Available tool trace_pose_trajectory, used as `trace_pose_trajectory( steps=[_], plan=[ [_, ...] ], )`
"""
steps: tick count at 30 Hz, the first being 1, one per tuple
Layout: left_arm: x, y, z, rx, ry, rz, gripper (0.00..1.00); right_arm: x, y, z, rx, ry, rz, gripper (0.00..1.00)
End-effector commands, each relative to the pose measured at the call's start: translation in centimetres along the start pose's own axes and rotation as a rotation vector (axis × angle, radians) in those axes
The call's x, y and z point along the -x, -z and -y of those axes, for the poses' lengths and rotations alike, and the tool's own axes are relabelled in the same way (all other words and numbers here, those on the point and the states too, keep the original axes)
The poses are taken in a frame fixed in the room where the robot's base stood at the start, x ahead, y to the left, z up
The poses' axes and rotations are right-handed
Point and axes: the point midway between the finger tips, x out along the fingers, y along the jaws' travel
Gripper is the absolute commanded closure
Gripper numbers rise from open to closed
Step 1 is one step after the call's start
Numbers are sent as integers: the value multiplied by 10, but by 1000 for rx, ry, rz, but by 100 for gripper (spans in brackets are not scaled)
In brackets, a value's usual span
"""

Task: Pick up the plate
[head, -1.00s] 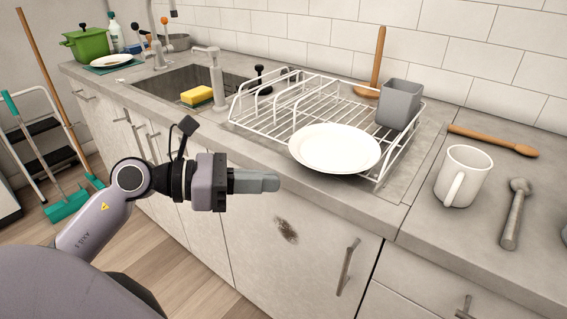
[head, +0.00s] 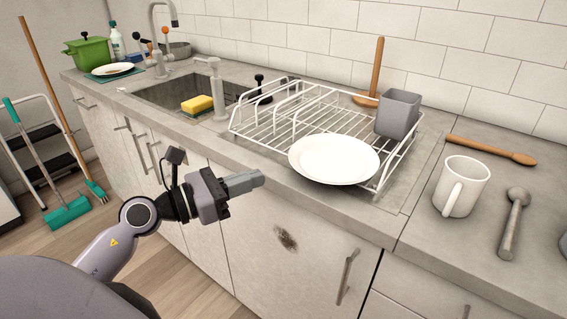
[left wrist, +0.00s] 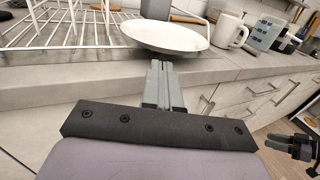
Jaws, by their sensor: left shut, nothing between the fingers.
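A round white plate (head: 334,159) lies on the front right part of the white wire rack (head: 262,124), overhanging the rack's front edge. It also shows in the left wrist view (left wrist: 165,36), beyond my fingertips. My left gripper (head: 262,178) is shut and empty, in front of the counter edge, to the left of the plate and apart from it. Its closed fingers show in the left wrist view (left wrist: 158,66), pointing toward the plate. A dark mechanical part at the right edge of the left wrist view seems to be my right gripper (left wrist: 300,147); its fingers are unclear.
A grey cup (head: 397,114) stands at the rack's right end. A white mug (head: 461,187), wooden spoon (head: 490,149) and grey utensil (head: 513,225) are to the right. The sink with a yellow sponge (head: 198,103) is left. Another white plate (head: 113,69) lies far back left.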

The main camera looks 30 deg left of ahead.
Motion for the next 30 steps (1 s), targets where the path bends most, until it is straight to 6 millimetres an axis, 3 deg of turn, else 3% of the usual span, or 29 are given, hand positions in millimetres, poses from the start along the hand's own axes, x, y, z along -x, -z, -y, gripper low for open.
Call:
trace_pose_trajectory(
  steps=[9,15,30],
  plan=[
    [-48,-3,0,0,0,3,100,7,4,-1,-6,-9,6,57],
    [-67,-1,0,1,0,1,100,9,5,-1,-2,-9,1,57],
    [-75,0,0,0,1,-1,100,9,1,-1,3,-9,11,57]
  ],
)
